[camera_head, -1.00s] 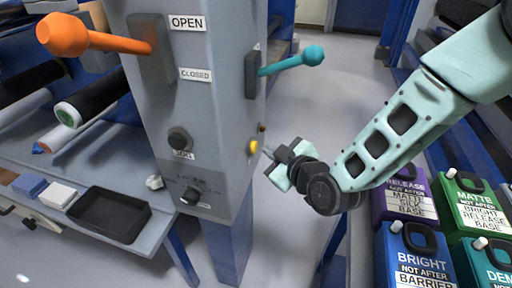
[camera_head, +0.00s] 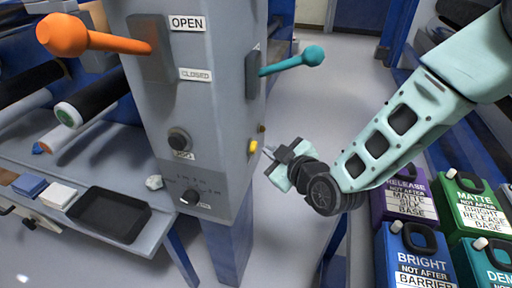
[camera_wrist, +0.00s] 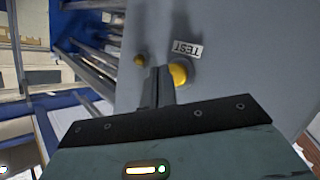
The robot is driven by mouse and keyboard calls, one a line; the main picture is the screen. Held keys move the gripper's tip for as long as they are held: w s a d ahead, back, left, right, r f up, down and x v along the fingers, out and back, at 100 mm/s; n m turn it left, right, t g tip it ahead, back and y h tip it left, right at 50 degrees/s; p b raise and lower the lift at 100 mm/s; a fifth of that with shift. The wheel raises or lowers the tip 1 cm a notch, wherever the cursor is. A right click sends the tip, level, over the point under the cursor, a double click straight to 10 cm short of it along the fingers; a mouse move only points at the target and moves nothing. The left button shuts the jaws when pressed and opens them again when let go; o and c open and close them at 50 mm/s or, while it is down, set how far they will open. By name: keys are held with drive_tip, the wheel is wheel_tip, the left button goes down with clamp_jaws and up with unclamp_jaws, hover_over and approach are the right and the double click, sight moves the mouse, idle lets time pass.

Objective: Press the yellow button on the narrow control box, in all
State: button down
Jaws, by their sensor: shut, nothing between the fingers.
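The narrow control box (camera_head: 220,110) is a tall grey column at the centre of the head view. The yellow button (camera_head: 253,146) sits on its right side face, and a smaller yellow-brown knob (camera_head: 262,128) is above it. In the wrist view the yellow button (camera_wrist: 178,75) lies beside a label reading TEST (camera_wrist: 187,48), with the small knob (camera_wrist: 139,60) to its left. My gripper (camera_head: 270,151) is shut and empty. Its tips are just right of the button in the head view, with a small gap. In the wrist view the fingers (camera_wrist: 158,80) partly overlap the button's left edge.
A teal lever (camera_head: 290,61) juts from the same side face above the button. Labelled containers (camera_head: 415,255) stand at lower right.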

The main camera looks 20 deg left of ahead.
drive_tip(key=shift+a, duration=0.15)
idle(0.7)
drive_tip(key=shift+a, duration=0.3)
drive_tip(key=shift+a, duration=0.45)
idle(0.8)
drive_tip(key=shift+d+b, duration=0.35)
drive_tip(key=shift+d, duration=0.55)
drive_tip(key=shift+w+d+b, duration=0.15)
drive_tip(key=shift+d+b, duration=0.15)
drive_tip(key=shift+d, duration=2.2)
